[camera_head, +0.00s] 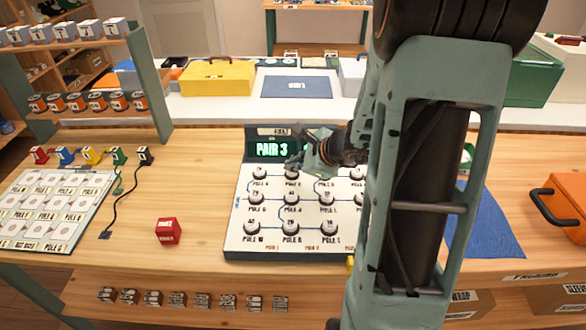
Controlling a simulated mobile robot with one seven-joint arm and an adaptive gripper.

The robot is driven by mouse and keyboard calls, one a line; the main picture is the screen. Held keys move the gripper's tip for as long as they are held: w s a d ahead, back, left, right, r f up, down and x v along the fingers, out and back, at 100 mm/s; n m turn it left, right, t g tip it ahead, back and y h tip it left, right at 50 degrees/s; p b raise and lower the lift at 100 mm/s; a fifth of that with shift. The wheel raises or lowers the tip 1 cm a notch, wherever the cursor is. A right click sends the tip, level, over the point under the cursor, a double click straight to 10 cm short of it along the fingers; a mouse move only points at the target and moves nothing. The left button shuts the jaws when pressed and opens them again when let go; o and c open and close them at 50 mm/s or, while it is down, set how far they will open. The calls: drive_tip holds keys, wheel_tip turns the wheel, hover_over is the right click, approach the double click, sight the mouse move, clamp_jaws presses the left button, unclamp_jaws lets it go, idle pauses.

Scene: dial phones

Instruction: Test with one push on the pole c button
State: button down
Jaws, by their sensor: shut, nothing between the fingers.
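The test panel (236,232) lies on the wooden bench, with rows of round white-topped buttons on dark bases, each labelled as a pole. Its green-lit display (268,150) reads "PAIR 3". The labels are too small to tell surely which button is pole c. My gripper (300,166) is shut and empty. It is over the far part of the panel, by the display and the top button row, and its tips point left. Whether it touches a button cannot be told. My arm covers the panel's right side and part of the display.
Coloured plugs (91,155) stand behind the card, one with a black cable.

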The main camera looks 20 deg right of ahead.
sight(293, 179)
drive_tip(key=shift+f, duration=0.15)
drive_tip(key=shift+f+b, duration=0.35)
drive_tip(key=shift+b, duration=0.35)
drive_tip(key=shift+r, duration=0.45)
drive_tip(key=shift+r+p, duration=0.1)
drive_tip(key=shift+p, duration=0.2)
wheel_tip(293, 179, up, 6)
drive_tip(key=p, duration=0.4)
idle(0.6)
